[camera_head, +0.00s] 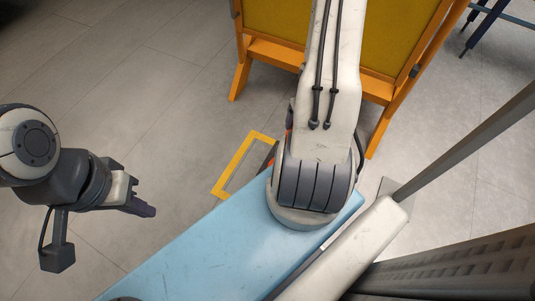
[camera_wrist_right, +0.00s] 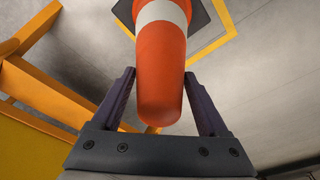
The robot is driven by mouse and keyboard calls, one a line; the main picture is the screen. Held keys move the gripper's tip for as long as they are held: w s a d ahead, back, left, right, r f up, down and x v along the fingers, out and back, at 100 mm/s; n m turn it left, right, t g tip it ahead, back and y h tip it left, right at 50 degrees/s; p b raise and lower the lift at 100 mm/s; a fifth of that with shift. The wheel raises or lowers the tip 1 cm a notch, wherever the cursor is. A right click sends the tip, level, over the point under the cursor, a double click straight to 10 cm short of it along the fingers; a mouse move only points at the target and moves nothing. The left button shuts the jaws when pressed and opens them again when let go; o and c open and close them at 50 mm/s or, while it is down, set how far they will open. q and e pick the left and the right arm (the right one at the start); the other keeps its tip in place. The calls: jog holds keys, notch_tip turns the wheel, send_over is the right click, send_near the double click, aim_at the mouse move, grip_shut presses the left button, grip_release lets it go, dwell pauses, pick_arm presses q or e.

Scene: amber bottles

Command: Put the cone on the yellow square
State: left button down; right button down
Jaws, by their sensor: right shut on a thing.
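The orange cone (camera_wrist_right: 161,70) with a white band is between the two fingers of my right gripper (camera_wrist_right: 160,82), which is shut on it. Its rounded tip points towards the wrist, and its dark base (camera_wrist_right: 202,14) is at the far end. The yellow square (camera_head: 227,180) is an outline on the floor; part of it also shows in the wrist view (camera_wrist_right: 219,42), beside and beyond the base. In the head view my right arm hides most of the cone; a dark base corner (camera_head: 269,157) overlaps the square's right part. I cannot tell if the base touches the floor. My left gripper (camera_head: 146,209) is away from both.
An orange-framed stand with a yellow panel (camera_head: 277,18) stands behind the square, close to my right arm. Its orange frame (camera_wrist_right: 38,88) fills the left of the wrist view. Grey floor (camera_head: 150,100) is clear left of the square. Dark-blue legs (camera_head: 480,28) stand at the far right.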

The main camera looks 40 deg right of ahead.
jog(key=w+a+f+b, duration=0.5)
jog(key=w+f, duration=0.4)
jog(key=f, duration=0.1)
jog(key=shift+w+f, duration=0.2)
jog(key=shift+w, duration=0.2)
jog(key=shift+f+b, duration=0.15)
jog(key=shift+b, duration=0.15)
grip_release()
jog(key=shift+s, duration=0.1)
